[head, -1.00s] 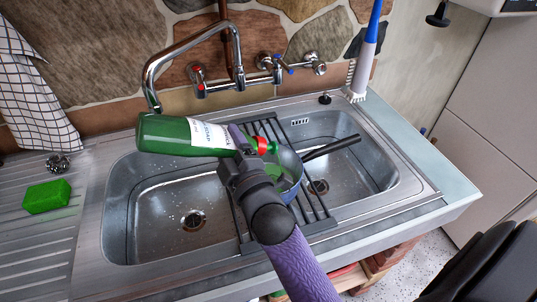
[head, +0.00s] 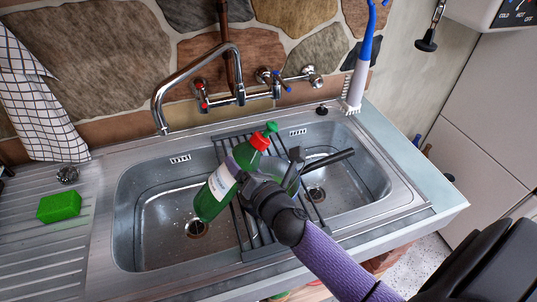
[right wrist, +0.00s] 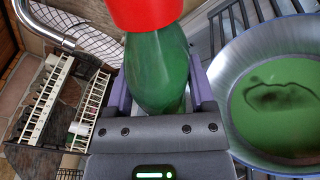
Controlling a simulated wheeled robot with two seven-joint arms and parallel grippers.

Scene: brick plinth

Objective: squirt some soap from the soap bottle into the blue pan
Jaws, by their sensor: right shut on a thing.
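The green soap bottle (head: 210,203) has a white label, a red cap and a green tip. My right gripper (head: 241,174) is shut around it and holds it tilted, cap up and to the right, above the left basin. In the right wrist view the bottle (right wrist: 157,70) sits between the purple fingers. The blue pan (right wrist: 275,45) is to the right of the bottle in that view, with green liquid (right wrist: 280,105) spread over its bottom. In the head view my gripper and arm hide most of the pan, and its dark handle (head: 330,158) points right. My left gripper is out of view.
A dark slatted rack (head: 243,228) spans the steel double sink (head: 150,268). The curved faucet (head: 160,95) stands behind. A green sponge (head: 59,206) lies on the left drainboard, and a blue-white brush (head: 358,75) stands at the back right.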

